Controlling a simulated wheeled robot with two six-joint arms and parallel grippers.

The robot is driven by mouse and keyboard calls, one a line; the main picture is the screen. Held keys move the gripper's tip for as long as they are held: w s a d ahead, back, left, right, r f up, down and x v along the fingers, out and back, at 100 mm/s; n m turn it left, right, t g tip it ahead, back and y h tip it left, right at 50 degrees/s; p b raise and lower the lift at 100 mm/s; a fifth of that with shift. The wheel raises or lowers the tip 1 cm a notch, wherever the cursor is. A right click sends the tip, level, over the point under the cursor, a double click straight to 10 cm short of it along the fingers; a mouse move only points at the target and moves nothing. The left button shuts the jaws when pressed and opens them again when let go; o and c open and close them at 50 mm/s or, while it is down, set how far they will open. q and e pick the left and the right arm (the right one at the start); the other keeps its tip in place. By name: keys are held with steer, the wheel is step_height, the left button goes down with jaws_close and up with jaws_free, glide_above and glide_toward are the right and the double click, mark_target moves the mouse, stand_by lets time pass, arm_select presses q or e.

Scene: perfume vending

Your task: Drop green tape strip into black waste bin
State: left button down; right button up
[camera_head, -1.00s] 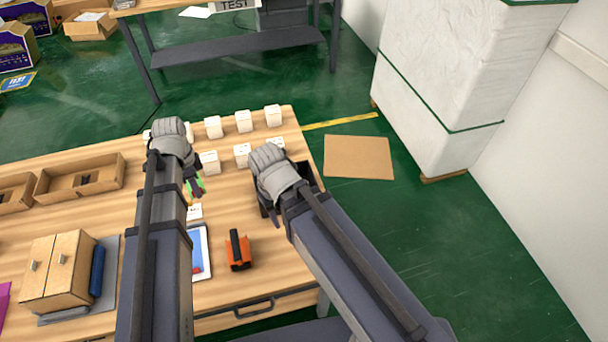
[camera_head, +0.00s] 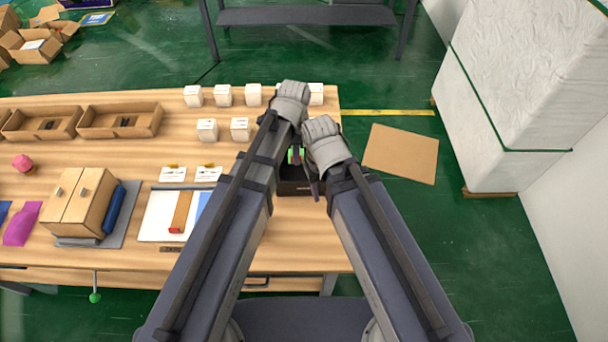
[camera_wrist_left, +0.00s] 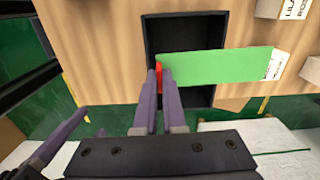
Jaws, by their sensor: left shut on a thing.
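The green tape strip (camera_wrist_left: 220,65) is held in my left gripper (camera_wrist_left: 160,75). It stretches flat to the right across the black waste bin (camera_wrist_left: 180,30) in the left wrist view, and its far end passes the bin's right edge. A small red piece shows at the fingertips. In the head view, a bit of the green strip (camera_head: 295,156) shows below my left gripper (camera_head: 293,146), above the black bin (camera_head: 294,187). My right gripper (camera_head: 316,186) is beside the bin; its fingers are mostly hidden by its wrist.
Several white boxes (camera_head: 207,130) stand at the back of the table. Cardboard trays (camera_head: 120,122) and a small wooden cabinet (camera_head: 78,203) are at the left. A brown sheet (camera_head: 402,153) lies on the green floor. My two arms are close together.

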arm_select(q)
step_height(320, 180, down, 6)
steer(key=d+b, duration=0.1)
steer(key=b, duration=0.5)
steer(key=shift+s+d, duration=0.25)
steer(key=c, duration=0.9)
jaws_free()
step_height(320, 180, up, 8)
steer(key=p, duration=0.8)
steer(key=shift+f, duration=0.1)
